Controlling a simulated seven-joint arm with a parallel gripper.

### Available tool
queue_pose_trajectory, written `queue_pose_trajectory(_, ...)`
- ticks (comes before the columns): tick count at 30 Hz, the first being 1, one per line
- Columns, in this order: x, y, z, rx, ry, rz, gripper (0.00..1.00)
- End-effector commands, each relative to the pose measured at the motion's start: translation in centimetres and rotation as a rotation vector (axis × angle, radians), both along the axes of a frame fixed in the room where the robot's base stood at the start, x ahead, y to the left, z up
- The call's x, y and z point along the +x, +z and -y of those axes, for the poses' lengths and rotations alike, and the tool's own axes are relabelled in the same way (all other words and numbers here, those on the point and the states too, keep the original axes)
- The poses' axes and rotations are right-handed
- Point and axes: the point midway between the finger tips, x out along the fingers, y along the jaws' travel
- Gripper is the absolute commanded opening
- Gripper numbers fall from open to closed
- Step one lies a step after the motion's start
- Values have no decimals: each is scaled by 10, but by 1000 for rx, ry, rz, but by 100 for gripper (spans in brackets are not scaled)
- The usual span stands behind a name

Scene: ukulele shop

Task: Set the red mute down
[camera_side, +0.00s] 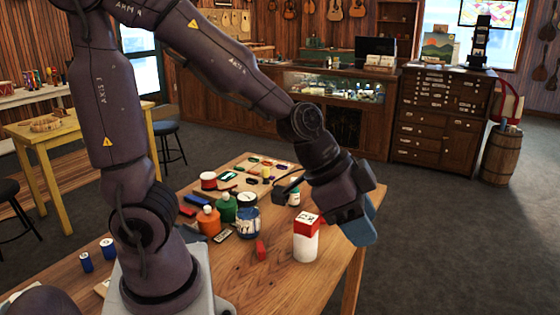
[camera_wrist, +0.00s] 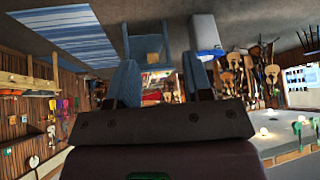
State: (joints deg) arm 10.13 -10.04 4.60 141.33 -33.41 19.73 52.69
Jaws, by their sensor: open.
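A small red block (camera_side: 260,250), which looks like the red mute, rests on the wooden table left of a red-and-white container. My gripper (camera_side: 360,228) hangs at the table's right end, above and right of that container, well apart from the red block. In the side view its blue fingers overlap, so the gap between them is hidden. In the wrist view the two blue fingers of my gripper (camera_wrist: 160,78) stand apart with nothing held between them. The red block cannot be made out in the wrist view.
The red-and-white container (camera_side: 306,240) stands near the table's right edge. Orange (camera_side: 208,222), green (camera_side: 227,208) and dark blue (camera_side: 248,218) bottles crowd the middle. A wooden board (camera_side: 230,184) with small coloured pieces lies behind them. The table's front right is bare.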

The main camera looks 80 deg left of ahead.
Motion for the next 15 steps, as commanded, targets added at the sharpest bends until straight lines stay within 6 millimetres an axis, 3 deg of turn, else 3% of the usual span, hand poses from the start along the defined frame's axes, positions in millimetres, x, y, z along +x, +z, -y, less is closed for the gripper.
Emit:
queue_pose_trajectory(1,-13,21,-5,-32,39,-2,46)
queue_pose_trajectory(6,-62,60,-30,-49,235,-71,46)
queue_pose_trajectory(10,-90,74,-49,-22,391,-94,46)
queue_pose_trajectory(15,-106,80,-62,-2,498,-103,46)
